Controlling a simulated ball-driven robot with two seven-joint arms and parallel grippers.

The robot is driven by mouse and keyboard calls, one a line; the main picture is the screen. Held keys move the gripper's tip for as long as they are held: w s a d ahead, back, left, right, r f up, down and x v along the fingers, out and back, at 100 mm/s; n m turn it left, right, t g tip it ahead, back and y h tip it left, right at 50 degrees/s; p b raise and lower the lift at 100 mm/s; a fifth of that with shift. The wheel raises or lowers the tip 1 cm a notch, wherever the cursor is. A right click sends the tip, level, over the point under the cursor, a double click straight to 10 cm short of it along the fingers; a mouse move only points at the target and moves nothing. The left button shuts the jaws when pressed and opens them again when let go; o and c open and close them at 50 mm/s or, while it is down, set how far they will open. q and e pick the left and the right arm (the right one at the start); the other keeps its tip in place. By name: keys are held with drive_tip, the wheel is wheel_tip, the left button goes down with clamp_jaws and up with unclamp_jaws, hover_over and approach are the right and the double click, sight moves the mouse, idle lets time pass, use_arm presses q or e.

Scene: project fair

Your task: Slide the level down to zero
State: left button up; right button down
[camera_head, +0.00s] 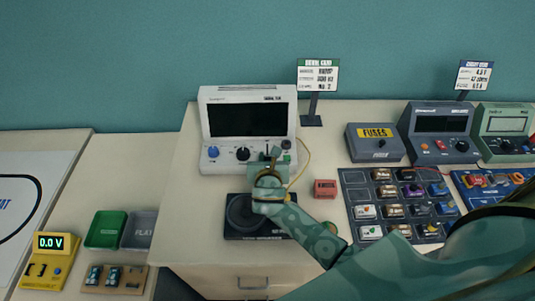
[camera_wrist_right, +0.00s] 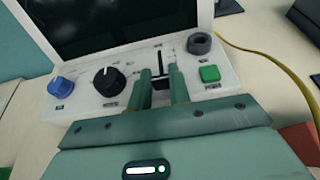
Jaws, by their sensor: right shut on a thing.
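A white console (camera_head: 213,100) with a dark screen stands on the table in the head view. Its front panel carries a vertical level slider, whose slot (camera_wrist_right: 160,60) shows in the right wrist view. My right gripper (camera_head: 268,163) is at the panel, and its two fingers (camera_wrist_right: 160,84) are closed around the dark slider knob (camera_wrist_right: 161,82) near the lower part of the slot. The fingers hide much of the knob, and the slot's lower end is not clear. My left gripper is not in view.
Beside the slider are a black dial (camera_wrist_right: 109,81), a blue knob (camera_wrist_right: 61,87), a green button (camera_wrist_right: 209,73) and a dark round socket (camera_wrist_right: 199,43). A yellow cable (camera_wrist_right: 270,58) runs at the right. A black speaker unit (camera_head: 237,217) lies in front of the console.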

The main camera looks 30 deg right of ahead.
drive_tip(key=c, duration=1.3)
unclamp_jaws()
drive_tip(key=shift+s+f, duration=0.1)
drive_tip(key=shift+c, duration=0.2)
drive_tip(key=shift+o, duration=0.3)
drive_tip(key=shift+a, duration=0.1)
drive_tip(key=shift+s, duration=0.1)
drive_tip(key=shift+s+a+r, duration=0.15)
drive_tip(key=shift+s+r, duration=0.1)
drive_tip(key=shift+s, duration=0.05)
drive_tip(key=p+v, duration=0.2)
drive_tip(key=v, duration=1.3)
drive_tip(key=shift+s+p, duration=0.2)
drive_tip(key=shift+p, duration=0.1)
drive_tip(key=shift+a+r, duration=0.1)
